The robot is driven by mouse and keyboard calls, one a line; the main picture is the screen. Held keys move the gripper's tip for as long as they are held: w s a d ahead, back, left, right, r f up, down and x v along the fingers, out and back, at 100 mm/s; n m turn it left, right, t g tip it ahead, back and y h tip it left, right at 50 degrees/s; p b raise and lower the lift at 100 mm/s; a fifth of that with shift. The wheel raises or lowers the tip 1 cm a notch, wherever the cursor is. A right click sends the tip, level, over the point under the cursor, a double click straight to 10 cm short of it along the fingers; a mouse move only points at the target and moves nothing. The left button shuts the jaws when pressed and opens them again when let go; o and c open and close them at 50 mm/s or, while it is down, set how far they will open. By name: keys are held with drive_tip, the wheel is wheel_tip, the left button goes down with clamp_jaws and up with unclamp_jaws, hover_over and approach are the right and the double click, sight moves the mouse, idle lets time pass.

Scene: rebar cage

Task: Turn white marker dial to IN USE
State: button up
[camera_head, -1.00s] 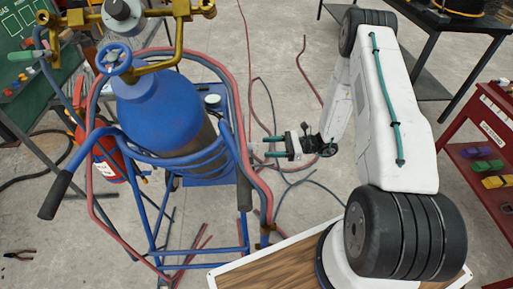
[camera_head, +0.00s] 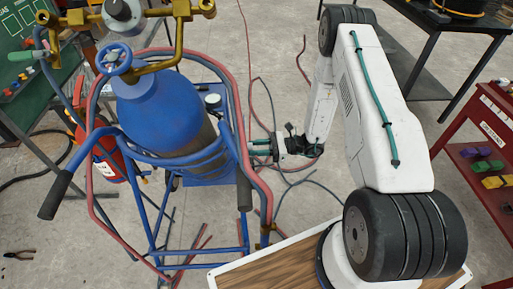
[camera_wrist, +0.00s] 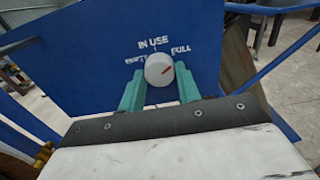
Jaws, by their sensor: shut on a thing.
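The white marker dial (camera_wrist: 159,69) sits on a blue plate (camera_wrist: 95,72) in the wrist view. The plate carries the words IN USE above the dial, FULL to its right and a partly covered word to its left. In the head view my gripper (camera_head: 262,147) reaches left to the cart's right side; the dial is hidden there.
A blue gas cylinder (camera_head: 165,115) stands in the blue cart (camera_head: 150,210), with red and blue hoses looped around it. A red fire extinguisher (camera_head: 103,160) is at its left. A red shelf (camera_head: 470,165) stands at the right. Loose hoses lie on the floor.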

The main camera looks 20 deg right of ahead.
drive_tip(key=shift+n, duration=0.3)
drive_tip(key=n, duration=1.1)
idle(0.5)
drive_tip(key=o, duration=1)
drive_tip(key=shift+d, duration=0.15)
